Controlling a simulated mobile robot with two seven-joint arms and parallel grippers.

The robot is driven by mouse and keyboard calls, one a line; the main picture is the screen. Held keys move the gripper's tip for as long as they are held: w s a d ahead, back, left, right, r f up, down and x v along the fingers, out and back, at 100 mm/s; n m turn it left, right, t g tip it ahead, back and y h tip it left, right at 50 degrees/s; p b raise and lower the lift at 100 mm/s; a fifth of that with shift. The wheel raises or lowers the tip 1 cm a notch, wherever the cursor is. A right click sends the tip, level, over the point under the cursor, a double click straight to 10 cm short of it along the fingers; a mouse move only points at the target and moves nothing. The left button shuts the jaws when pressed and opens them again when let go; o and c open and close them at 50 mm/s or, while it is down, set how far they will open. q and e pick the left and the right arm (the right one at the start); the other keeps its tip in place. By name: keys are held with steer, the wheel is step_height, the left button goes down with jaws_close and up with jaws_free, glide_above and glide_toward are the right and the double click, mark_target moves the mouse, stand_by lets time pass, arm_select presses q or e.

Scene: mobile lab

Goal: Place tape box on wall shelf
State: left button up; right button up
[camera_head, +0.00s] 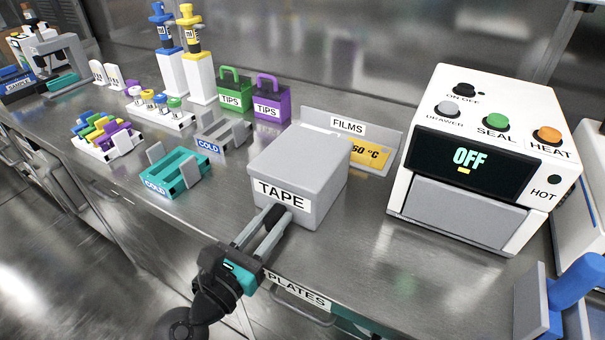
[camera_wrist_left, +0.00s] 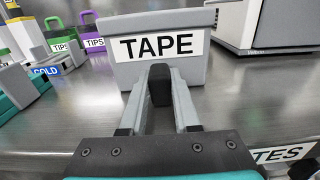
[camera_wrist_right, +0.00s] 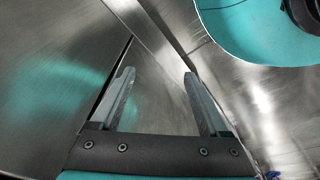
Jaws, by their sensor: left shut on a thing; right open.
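The tape box (camera_head: 297,170) is a grey lidded box with a "TAPE" label, standing on the steel bench. My left gripper (camera_head: 278,217) reaches it from the front edge. In the left wrist view, the tape box (camera_wrist_left: 118,72) is straight ahead, and my left gripper (camera_wrist_left: 160,75) is shut on a dark handle below its label. My right gripper (camera_wrist_right: 157,75) is open and empty in the right wrist view, facing steel surfaces. I cannot make out a wall shelf in these views.
A heat sealer (camera_head: 475,155) reading "OFF" stands right of the box. A films holder (camera_head: 365,140) is close behind it. A teal cold rack (camera_head: 175,172), a grey cold rack (camera_head: 223,133) and green (camera_head: 235,92) and purple (camera_head: 271,102) tips boxes stand left. Bare bench lies in front.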

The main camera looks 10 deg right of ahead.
arm_select(q)
jaws_close()
steer(key=shift+r, duration=0.1)
stand_by(0.8)
